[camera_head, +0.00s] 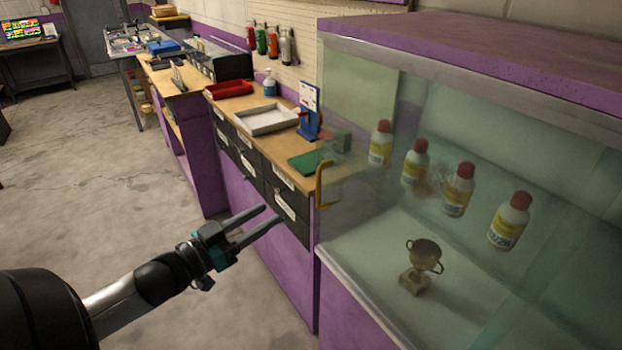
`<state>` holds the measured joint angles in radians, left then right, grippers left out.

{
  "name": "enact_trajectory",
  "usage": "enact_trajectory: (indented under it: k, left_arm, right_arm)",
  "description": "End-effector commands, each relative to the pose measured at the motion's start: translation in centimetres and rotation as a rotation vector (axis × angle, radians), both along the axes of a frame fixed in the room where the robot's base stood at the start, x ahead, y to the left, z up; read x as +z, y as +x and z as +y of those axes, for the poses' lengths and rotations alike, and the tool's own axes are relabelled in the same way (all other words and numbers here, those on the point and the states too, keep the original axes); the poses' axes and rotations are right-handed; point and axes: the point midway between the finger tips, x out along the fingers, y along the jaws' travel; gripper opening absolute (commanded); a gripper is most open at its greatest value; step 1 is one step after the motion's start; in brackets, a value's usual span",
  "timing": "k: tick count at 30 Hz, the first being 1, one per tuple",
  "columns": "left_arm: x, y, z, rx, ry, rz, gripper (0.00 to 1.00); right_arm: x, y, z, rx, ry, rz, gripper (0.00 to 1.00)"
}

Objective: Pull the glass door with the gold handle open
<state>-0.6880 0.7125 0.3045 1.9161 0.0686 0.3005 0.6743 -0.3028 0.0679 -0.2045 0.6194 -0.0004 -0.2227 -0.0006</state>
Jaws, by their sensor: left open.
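A glass display case with a purple top fills the right side of the head view. Its glass door (480,265) has a gold handle (322,186) near the left edge. The door looks closed, but its clear edges make a small gap hard to rule out. My left gripper (273,213) reaches in from the left, with its two dark fingers parted and empty. It is to the left of and a little lower than the handle in the picture, not touching it. My right gripper is out of view.
Inside the case are a small trophy cup (420,265) and several red-capped bottles (458,190). A purple workbench with black drawers (285,200) stands left of the case, carrying a white tray (266,120) and a green mat (308,160). The concrete floor (100,170) at left is clear.

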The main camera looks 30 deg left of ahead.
Motion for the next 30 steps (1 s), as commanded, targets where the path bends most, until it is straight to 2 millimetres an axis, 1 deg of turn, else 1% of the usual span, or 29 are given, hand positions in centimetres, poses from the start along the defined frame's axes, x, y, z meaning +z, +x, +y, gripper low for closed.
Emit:
enact_trajectory:
  k: [8, 15, 30]
  left_arm:
    - [0.0, 3.4, -0.6, 0.000, 0.002, -0.004, 0.44]
    - [0.0, 6.4, -1.2, 0.002, 0.004, -0.003, 0.44]
    - [0.0, 11.9, -2.3, 0.002, 0.005, -0.002, 0.44]
  right_arm:
    - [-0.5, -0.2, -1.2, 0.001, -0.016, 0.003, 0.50]
    - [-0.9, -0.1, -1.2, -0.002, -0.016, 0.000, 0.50]
    - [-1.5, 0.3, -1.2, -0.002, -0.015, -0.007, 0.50]
